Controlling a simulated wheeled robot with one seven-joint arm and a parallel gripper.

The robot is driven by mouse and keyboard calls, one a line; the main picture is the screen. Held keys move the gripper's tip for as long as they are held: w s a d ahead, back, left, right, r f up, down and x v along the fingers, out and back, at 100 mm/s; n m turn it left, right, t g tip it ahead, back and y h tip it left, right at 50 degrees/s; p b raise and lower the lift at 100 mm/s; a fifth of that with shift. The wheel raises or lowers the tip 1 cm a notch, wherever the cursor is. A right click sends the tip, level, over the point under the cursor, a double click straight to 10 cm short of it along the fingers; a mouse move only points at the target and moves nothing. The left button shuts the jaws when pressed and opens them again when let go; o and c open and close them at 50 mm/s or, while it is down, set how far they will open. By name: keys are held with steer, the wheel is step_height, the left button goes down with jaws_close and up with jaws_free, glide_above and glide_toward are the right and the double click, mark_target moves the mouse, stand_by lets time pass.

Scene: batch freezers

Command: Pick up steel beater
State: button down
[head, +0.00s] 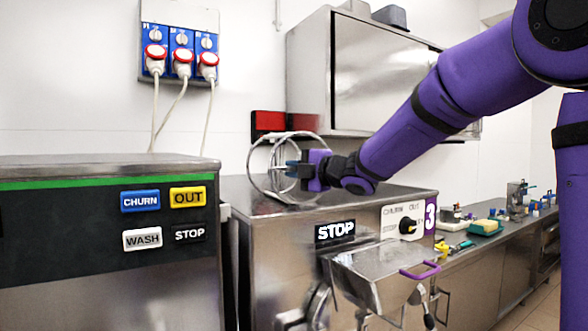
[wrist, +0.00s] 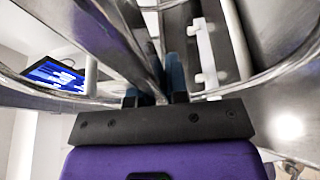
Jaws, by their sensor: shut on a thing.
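The steel beater (head: 258,166) is a frame of shiny curved metal bars, above or at the top of the middle freezer (head: 262,215) in the head view. My gripper (head: 292,169) is at the right side of the beater, with its fingers shut on one of the bars. In the wrist view the beater's bars (wrist: 55,85) curve across both sides of the picture and run between my dark fingers (wrist: 158,88). I cannot tell whether the beater's lower edge touches the freezer top.
Another freezer (head: 110,240) with CHURN, OUT, WASH and STOP buttons stands at the left. A steel wall cabinet (head: 345,70) hangs behind my arm. A counter (head: 490,235) with small items runs along the right. A steel hopper (head: 380,270) juts from the middle freezer's front.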

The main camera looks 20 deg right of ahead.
steer(key=shift+r, duration=0.2)
steer(key=shift+r, duration=0.3)
steer(key=r, duration=0.2)
steer(key=shift+s+r, duration=0.25)
steer(key=shift+r, duration=0.15)
steer(key=s+a+r, duration=0.1)
steer(key=s+a, duration=0.2)
steer(key=s, duration=1.2)
steer(key=shift+a+r, duration=0.15)
steer(key=shift+a, duration=0.05)
steer(key=shift+s, duration=0.1)
steer(key=shift+s, duration=0.1)
